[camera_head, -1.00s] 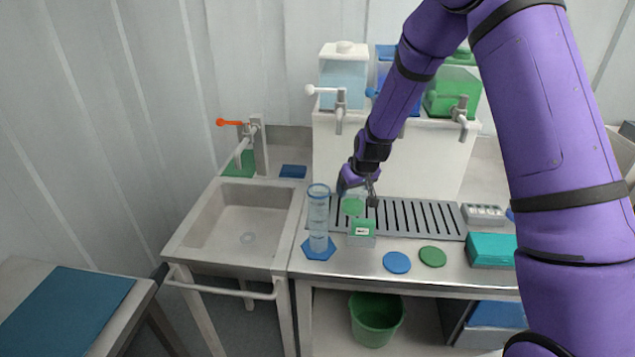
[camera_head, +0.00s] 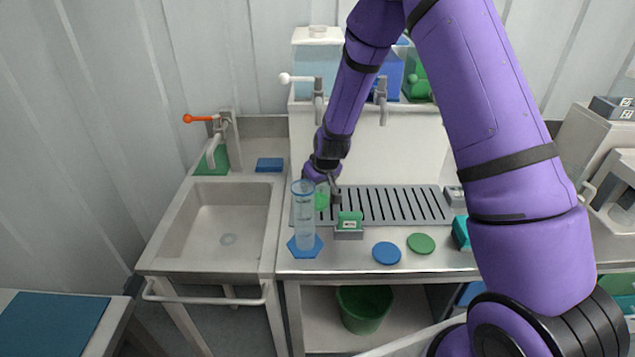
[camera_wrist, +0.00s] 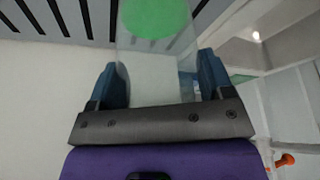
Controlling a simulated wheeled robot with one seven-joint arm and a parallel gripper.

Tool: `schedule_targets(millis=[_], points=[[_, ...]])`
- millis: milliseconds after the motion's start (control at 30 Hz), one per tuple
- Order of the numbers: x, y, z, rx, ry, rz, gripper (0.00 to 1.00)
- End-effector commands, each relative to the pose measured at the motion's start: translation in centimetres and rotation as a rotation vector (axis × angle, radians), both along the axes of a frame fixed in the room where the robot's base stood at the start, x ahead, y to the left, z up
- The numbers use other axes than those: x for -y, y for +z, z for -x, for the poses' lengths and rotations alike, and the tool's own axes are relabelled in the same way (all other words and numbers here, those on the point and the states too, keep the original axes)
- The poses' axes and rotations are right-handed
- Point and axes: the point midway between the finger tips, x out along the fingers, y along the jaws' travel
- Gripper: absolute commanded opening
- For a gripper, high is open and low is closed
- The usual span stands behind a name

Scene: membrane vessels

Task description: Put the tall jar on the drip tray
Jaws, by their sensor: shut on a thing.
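My gripper (camera_head: 328,182) is shut on a clear jar with a green disc (camera_head: 321,198), over the left end of the drip tray. In the wrist view, the two blue-grey fingers (camera_wrist: 160,85) grip the clear wall from both sides, and the green disc (camera_wrist: 153,15) shows beyond them. I cannot tell whether its bottom touches the tray. A tall clear cylinder with a blue rim (camera_head: 304,215) stands upright on a blue hexagonal mat (camera_head: 316,249), in front of my gripper. The slotted drip tray (camera_head: 400,207) lies to the right; its slots also show in the wrist view (camera_wrist: 80,15).
A small green-and-grey card holder (camera_head: 349,227) stands before the tray. Blue (camera_head: 386,253) and green (camera_head: 421,243) discs lie on the counter. The sink (camera_head: 220,215) is at left. Dispensers with taps (camera_head: 318,100) stand behind on a white block.

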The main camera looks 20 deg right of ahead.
Motion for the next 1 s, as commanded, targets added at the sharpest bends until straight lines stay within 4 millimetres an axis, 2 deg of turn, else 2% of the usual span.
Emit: schedule_targets(millis=[133, 167, 233, 267, 500, 667, 1000], points=[[0.0, -0.3, 0.0, -0.001, 0.0, 0.0, 0.49], [0.0, -0.3, 0.0, 0.0, 0.0, 0.0, 0.81], [0.0, -0.3, 0.0, 0.0, 0.0, 0.0, 0.97], [0.0, -0.3, 0.0, 0.0, 0.0, 0.0, 1.0], [0.0, -0.2, 0.0, 0.0, 0.0, 0.0, 1.0], [0.1, 0.8, 0.2, 0.002, 0.0, 0.0, 1.0], [0.5, 6.0, 2.3, 0.004, 0.002, 0.0, 1.0]])
